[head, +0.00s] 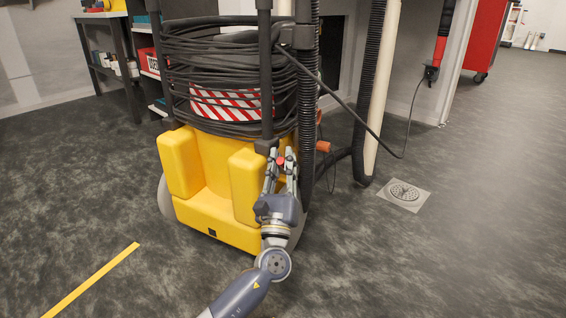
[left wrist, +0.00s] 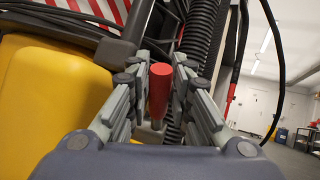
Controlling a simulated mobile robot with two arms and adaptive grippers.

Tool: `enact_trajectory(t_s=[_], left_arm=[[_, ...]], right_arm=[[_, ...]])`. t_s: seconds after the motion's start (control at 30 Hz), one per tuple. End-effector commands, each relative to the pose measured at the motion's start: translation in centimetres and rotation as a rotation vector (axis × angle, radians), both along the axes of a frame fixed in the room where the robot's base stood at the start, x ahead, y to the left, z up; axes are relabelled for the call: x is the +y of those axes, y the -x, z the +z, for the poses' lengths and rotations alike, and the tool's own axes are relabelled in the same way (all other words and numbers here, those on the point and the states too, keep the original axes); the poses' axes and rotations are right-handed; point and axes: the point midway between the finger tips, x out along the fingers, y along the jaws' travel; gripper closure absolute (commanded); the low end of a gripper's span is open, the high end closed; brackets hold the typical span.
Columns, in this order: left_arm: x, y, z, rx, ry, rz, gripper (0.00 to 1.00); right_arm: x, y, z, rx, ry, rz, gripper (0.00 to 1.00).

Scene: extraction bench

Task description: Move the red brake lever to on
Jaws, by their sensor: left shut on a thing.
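The red brake lever (left wrist: 159,88) stands upright between the two fingers of my left gripper (left wrist: 161,80) in the left wrist view. In the head view a small red part of the lever (head: 281,161) shows between the fingertips of my left gripper (head: 281,156), at the front right of the yellow machine (head: 227,190). The gripper is shut on the lever. The lever's lower end and mount are mostly hidden by the gripper, so its on or off position cannot be told. My right gripper is not in view.
Coiled black cable (head: 220,75) wraps the machine's upper part. A black corrugated hose (head: 308,85) and a pale pipe (head: 381,90) stand close on the right. A floor drain (head: 404,192) lies farther right. A shelf (head: 103,68) stands at the back left. The front floor is clear.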

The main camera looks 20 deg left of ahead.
Motion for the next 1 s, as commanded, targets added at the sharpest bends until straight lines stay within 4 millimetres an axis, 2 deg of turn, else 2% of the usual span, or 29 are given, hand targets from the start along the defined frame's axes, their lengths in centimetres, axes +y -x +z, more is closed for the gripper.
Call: enact_trajectory(t_s=[0.17,0.2,0.27,0.67,1.0], left_arm=[[-0.1,0.0,-0.1,0.003,0.001,-0.002,1.0],[-0.1,0.0,-0.1,0.003,0.001,-0.002,0.73],[-0.1,0.0,-0.1,0.003,0.0,-0.001,0.6],[-0.1,0.3,-0.4,0.004,-0.001,-0.001,0.59],[-1.4,4.5,-3.3,0.005,-0.001,-0.001,0.59]], right_arm=[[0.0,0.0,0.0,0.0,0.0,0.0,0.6],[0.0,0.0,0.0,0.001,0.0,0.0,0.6],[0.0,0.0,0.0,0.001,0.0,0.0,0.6],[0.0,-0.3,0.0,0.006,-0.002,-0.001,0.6],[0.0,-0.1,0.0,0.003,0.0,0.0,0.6]])
